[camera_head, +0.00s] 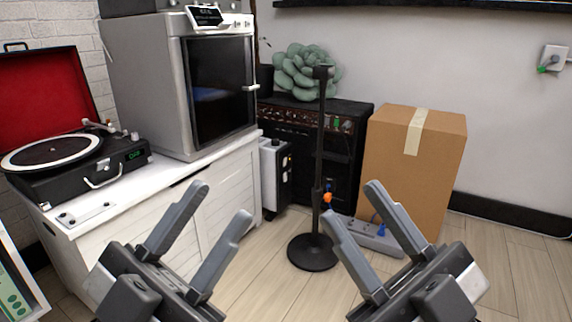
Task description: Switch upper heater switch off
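A small white heater (268,180) with a dark front panel stands on the floor between the white cabinet and the black amplifier. Small switch-like marks show on its dark panel (286,165), one above the other. They are too small to tell which way any switch is set. My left gripper (222,203) is open and empty, in front of the cabinet and nearer to me than the heater. My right gripper (352,202) is open and empty, in front of the power strip and cardboard box. Neither gripper appears to touch anything.
A black stand (313,252) with an upright pole is right of the heater. Behind it are the amplifier (345,165) and a cardboard box (400,170). A power strip (372,237) lies on the floor. The white cabinet (150,210) carries a turntable (75,165) and an oven-like machine (150,80).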

